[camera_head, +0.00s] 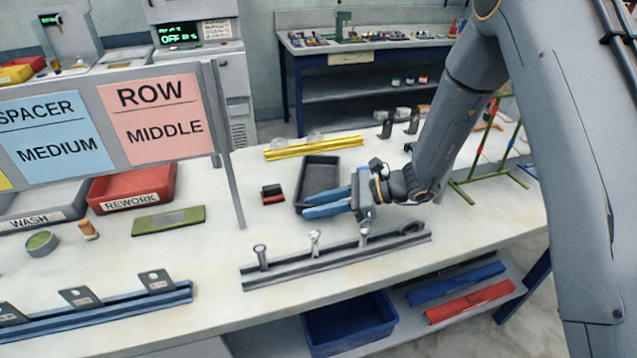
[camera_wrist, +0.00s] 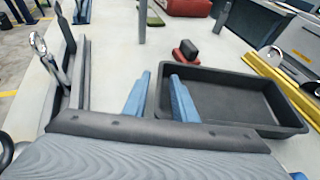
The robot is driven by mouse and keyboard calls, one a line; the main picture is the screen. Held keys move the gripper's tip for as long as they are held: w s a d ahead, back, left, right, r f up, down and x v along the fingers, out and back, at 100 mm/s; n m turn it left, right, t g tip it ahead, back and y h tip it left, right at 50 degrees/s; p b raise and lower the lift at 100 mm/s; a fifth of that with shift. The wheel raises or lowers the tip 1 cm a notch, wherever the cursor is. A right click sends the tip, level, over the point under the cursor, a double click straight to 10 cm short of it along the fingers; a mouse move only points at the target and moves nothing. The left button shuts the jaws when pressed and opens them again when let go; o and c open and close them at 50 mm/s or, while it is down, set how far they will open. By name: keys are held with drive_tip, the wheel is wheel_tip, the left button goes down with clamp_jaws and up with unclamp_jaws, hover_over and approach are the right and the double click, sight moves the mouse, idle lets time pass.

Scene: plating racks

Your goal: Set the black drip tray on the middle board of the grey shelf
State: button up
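The black drip tray (camera_head: 321,174) is a shallow, open rectangular tray on the white bench. It looks empty; the wrist view shows its inside and walls (camera_wrist: 245,74). My gripper (camera_head: 304,206) has two blue fingers, spread apart at the tray's near end. In the wrist view the fingers (camera_wrist: 160,76) stand either side of the tray's near wall, one outside and one over the inside. Whether they touch the wall cannot be told. I cannot make out the grey shelf with certainty in either view.
A grey slotted rail (camera_head: 335,259) with upright pegs lies in front of the tray. A yellow rail (camera_head: 314,148) lies behind it, and a small red-and-black block (camera_head: 272,193) sits left. A sign frame (camera_head: 225,150) stands further left. A blue bin (camera_head: 350,322) is below the bench.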

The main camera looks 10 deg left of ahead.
drive_tip(key=shift+a+f, duration=0.1)
drive_tip(key=shift+a, duration=0.1)
clamp_jaws()
drive_tip(key=shift+r, duration=0.2)
